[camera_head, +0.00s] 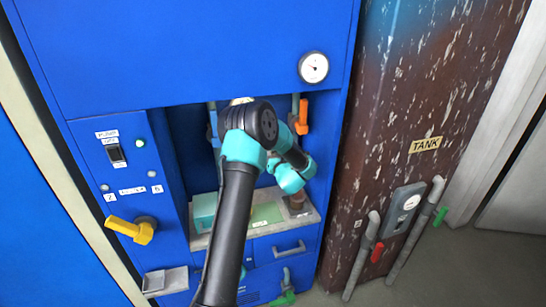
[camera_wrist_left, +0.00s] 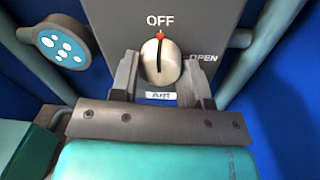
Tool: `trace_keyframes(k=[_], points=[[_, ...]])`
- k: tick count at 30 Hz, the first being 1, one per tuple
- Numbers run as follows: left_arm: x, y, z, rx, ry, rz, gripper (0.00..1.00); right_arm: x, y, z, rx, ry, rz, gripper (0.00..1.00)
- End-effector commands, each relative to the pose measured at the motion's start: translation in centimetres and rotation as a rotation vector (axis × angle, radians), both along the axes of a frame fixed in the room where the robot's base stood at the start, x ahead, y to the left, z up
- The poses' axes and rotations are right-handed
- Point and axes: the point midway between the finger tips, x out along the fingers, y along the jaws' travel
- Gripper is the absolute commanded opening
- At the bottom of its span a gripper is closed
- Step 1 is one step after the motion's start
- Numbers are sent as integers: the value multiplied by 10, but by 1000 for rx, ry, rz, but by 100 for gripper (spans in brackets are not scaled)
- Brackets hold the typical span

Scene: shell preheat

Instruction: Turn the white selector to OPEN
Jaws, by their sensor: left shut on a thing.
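The white selector (camera_wrist_left: 160,62) is in the left wrist view, on a grey plate (camera_wrist_left: 215,32) marked OFF above and OPEN at the right. Its red tip and dark line point up at OFF. My left gripper (camera_wrist_left: 158,76) has one finger on each side of the selector and is shut on it. An AIR label (camera_wrist_left: 161,96) is just below. In the head view my left arm reaches into the blue cabinet's recess and hides the selector and the fingertips. My right gripper is in neither view.
In the head view, a yellow handle (camera_head: 132,230) sticks out at the lower left, and an orange lever (camera_head: 303,115) is right of my arm.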

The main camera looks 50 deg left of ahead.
Motion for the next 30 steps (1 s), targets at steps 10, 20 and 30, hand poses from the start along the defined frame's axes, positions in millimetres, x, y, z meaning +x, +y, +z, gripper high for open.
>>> trace_keyframes(k=[10,20,30], points=[[0,0,0,2,6,0,19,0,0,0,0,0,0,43],[0,0,0,45,92,0,19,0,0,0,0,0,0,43],[-1,0,0,158,320,1,19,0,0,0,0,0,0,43]])
